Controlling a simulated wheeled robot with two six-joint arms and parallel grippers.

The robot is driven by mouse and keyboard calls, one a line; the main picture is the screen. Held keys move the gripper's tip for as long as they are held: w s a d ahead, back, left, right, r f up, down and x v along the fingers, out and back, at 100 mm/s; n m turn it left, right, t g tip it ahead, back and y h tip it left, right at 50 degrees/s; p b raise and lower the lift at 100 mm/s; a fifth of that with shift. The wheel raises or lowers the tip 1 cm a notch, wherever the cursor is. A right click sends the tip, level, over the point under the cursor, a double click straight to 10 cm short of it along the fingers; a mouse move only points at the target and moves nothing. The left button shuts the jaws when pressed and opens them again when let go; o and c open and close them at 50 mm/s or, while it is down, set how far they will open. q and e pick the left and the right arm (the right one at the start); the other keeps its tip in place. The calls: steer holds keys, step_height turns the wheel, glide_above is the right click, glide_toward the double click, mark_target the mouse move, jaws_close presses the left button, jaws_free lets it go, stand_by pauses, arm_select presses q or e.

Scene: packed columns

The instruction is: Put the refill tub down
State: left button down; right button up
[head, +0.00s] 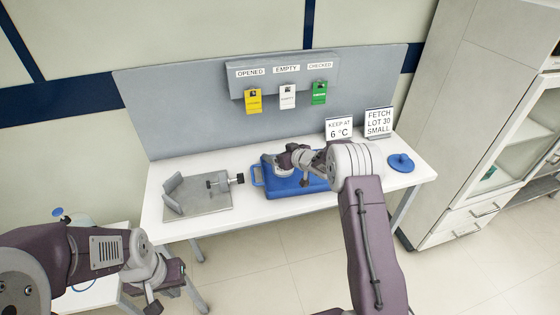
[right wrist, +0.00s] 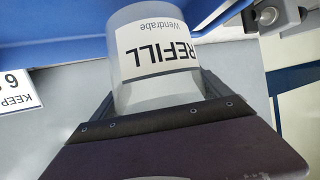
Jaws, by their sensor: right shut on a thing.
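The refill tub (right wrist: 160,60) is a pale, clear round tub with a white label reading REFILL, Wendrabe. It fills the middle of the right wrist view, where the label appears upside down. My right gripper (right wrist: 150,112) is shut on it. In the head view the right gripper (head: 287,165) is over the blue tray (head: 262,181), and the arm hides part of the tray. I cannot tell whether the tub touches the tray. My left gripper (head: 154,304) is at the lower left, away from the table; its jaws are not clear.
A grey metal fixture (head: 205,202) stands on the left of the white table (head: 170,232). A blue round item (head: 401,162) lies at the right end. Signs reading KEEP AT 6 °C (head: 339,129) and FETCH LOT 30 SMALL (head: 379,122) stand at the back. A tall cabinet (head: 445,110) is to the right.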

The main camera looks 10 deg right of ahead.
steer(key=shift+w+f, duration=0.15)
steer(key=shift+f, duration=2.05)
steer(key=o, duration=1.1)
steer(key=shift+o, duration=0.2)
steer(key=shift+r, duration=0.3)
steer(key=v, duration=1.2)
steer(key=shift+b, duration=0.4)
steer(key=shift+d+f, duration=0.1)
steer(key=shift+f, duration=0.05)
